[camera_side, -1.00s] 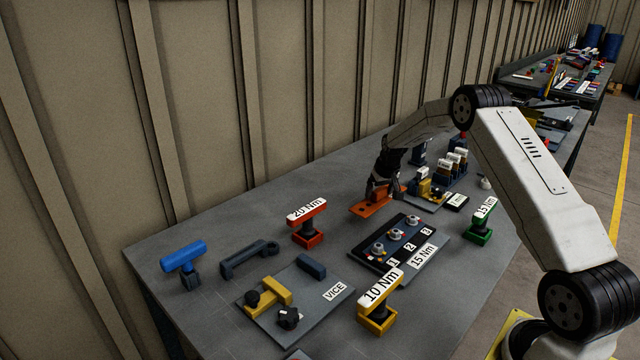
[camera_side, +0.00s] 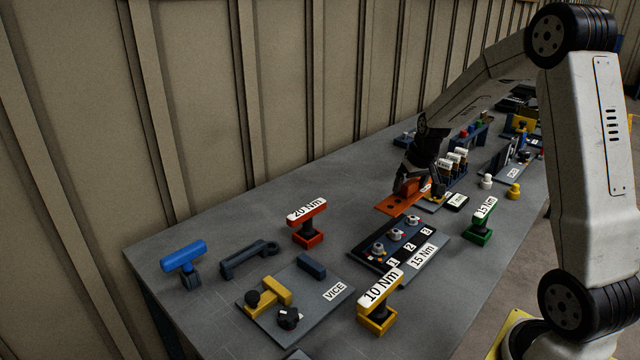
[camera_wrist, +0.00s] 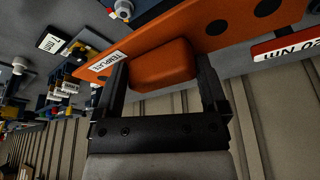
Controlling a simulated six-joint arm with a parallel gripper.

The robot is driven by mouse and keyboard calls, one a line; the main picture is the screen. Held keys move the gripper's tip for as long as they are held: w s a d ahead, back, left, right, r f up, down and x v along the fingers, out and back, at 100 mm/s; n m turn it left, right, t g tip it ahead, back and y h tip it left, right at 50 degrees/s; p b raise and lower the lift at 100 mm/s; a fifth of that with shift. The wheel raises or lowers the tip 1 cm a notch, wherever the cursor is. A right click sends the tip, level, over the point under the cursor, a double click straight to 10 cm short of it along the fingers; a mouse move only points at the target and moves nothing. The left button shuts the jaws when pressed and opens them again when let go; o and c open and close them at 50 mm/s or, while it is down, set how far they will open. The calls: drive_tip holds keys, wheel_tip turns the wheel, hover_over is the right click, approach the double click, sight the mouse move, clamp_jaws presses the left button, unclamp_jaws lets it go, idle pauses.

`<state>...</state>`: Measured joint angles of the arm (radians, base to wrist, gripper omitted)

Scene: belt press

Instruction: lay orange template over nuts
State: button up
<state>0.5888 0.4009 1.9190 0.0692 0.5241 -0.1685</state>
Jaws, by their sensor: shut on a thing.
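My gripper (camera_side: 411,186) is shut on the raised handle of the orange template (camera_side: 391,205), a flat plate with round holes. In the wrist view my gripper (camera_wrist: 165,75) has a finger on each side of the block-shaped handle (camera_wrist: 162,66), and the template (camera_wrist: 222,24) shows a TEMPLATE label. In the side view the template is just behind the dark plate (camera_side: 372,250) marked 1, 2, 3 and 15 Nm. Several nuts (camera_side: 396,234) stand on that plate, uncovered. I cannot tell how high the template is above the table.
T-handled wrenches stand around: red 20 Nm (camera_side: 307,222), yellow 10 Nm (camera_side: 379,301), green 15 Nm (camera_side: 482,220) and a blue one (camera_side: 183,264). The vice board (camera_side: 318,293) lies at the front. A rack of small labelled blocks (camera_side: 456,165) is close behind my gripper.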

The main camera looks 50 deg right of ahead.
sight(412, 201)
drive_tip(key=s+a+r, duration=0.2)
drive_tip(key=s+a, duration=0.4)
drive_tip(key=s, duration=0.5)
drive_tip(key=shift+a, duration=0.4)
drive_tip(key=w+d+f, duration=0.1)
drive_tip(key=w, duration=0.1)
drive_tip(key=w+d+f, duration=0.1)
drive_tip(key=w+f, duration=0.1)
drive_tip(key=w, duration=0.1)
drive_tip(key=w+d+f, duration=0.1)
drive_tip(key=w+d, duration=0.1)
drive_tip(key=w, duration=0.1)
drive_tip(key=shift+w+f, duration=0.2)
drive_tip(key=w+f, duration=0.1)
drive_tip(key=f, duration=0.1)
drive_tip(key=w+d+f, duration=0.1)
drive_tip(key=w+f, duration=0.1)
drive_tip(key=shift+d, duration=0.2)
drive_tip(key=shift+w+d+f, duration=0.2)
drive_tip(key=shift+w+f, duration=0.15)
drive_tip(key=shift+f, duration=0.1)
drive_tip(key=shift+w+f, duration=0.1)
drive_tip(key=shift+w+d+f, duration=0.1)
drive_tip(key=shift+f, duration=1.65)
